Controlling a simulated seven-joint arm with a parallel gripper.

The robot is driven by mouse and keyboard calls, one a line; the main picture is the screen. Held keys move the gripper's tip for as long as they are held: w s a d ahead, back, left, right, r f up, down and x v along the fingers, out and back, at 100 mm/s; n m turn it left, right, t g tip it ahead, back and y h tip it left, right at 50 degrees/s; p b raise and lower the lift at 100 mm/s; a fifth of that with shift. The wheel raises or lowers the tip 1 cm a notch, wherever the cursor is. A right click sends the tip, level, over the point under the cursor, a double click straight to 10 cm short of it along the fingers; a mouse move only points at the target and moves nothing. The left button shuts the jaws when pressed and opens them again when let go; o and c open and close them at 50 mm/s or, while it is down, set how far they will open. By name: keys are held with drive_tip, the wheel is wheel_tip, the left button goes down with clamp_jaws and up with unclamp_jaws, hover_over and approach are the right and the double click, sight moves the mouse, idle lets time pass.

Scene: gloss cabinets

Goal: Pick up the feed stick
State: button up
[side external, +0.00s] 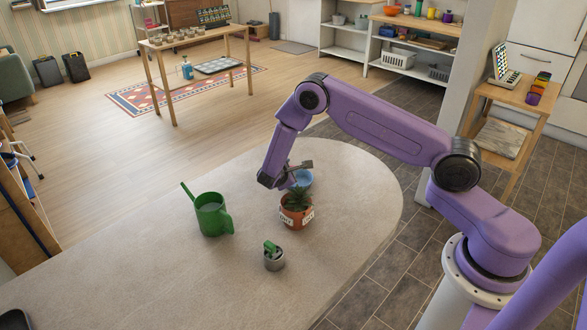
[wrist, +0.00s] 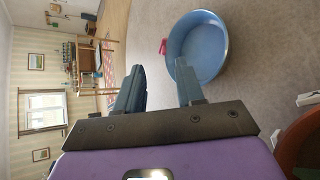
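I cannot identify the feed stick with certainty. A small pink piece (wrist: 163,46) shows at the left rim of the blue bowl (wrist: 208,45) in the wrist view, and it may be the stick. Whether it is inside or beside the bowl is unclear. The blue bowl (side external: 305,177) is partly hidden by my gripper in the side view. My gripper (wrist: 160,68) is open, with a clear gap between its fingers and nothing held. In the side view my gripper (side external: 284,180) is low over the table, just left of the bowl.
A terracotta pot (side external: 296,218) with a spiky plant and white tags stands close in front of the bowl. A green watering can (side external: 212,217) stands to the left.

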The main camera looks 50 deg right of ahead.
drive_tip(key=x, duration=0.5)
drive_tip(key=shift+s+f, duration=0.1)
drive_tip(key=shift+s, duration=0.15)
clamp_jaws()
